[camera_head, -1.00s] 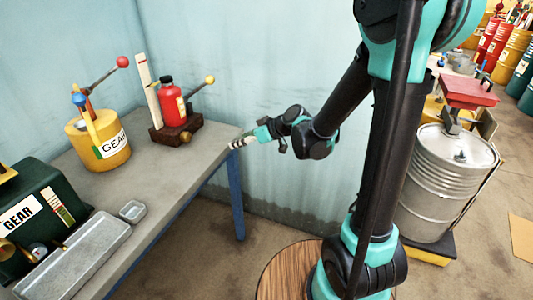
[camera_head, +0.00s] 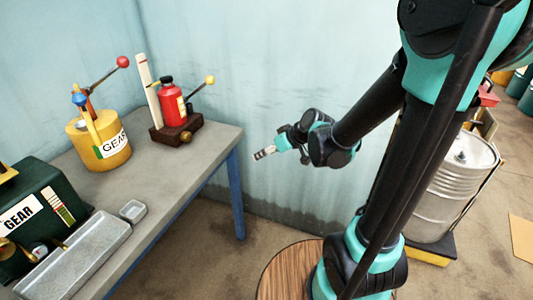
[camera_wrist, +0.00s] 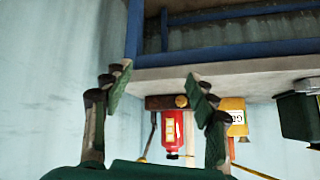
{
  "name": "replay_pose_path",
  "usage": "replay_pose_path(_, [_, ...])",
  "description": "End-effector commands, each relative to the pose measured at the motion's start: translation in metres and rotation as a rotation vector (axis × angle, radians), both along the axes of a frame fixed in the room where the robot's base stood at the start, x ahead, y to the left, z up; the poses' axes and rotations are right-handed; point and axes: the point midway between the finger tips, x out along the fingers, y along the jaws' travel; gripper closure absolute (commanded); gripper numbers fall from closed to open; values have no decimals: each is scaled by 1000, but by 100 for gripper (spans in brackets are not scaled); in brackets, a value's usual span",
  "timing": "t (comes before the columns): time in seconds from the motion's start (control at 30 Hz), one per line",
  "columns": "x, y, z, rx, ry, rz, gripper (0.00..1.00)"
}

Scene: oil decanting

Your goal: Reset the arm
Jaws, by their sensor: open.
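My gripper (camera_head: 264,153) is open and empty. In the head view it hangs in the air just right of the grey bench's far right corner, in front of the blue wall. The wrist view, which shows the bench upside down, has its two fingers (camera_wrist: 160,85) spread wide with nothing between them touching. A red oil can (camera_wrist: 172,130) on a dark base shows beyond the fingers, apart from them. The same red can (camera_head: 171,102) stands upright on the bench in the head view.
The grey bench (camera_head: 185,170) holds a yellow GEAR pot (camera_head: 103,152), a dark green GEAR box (camera_head: 45,205), a long grey tray (camera_head: 80,262) and a small tray (camera_head: 133,211). A steel drum (camera_head: 452,190) stands at right. A round wooden top (camera_head: 285,272) is below my arm.

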Motion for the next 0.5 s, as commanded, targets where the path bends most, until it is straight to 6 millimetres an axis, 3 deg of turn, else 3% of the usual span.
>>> replay_pose_path(0.13, [-3, -5, -1, -7, 10, -15, 42])
replay_pose_path(0.23, [-16, -25, -7, -39, 49, -74, 42])
replay_pose_path(0.5, [-87, -130, -39, -192, 229, -442, 42])
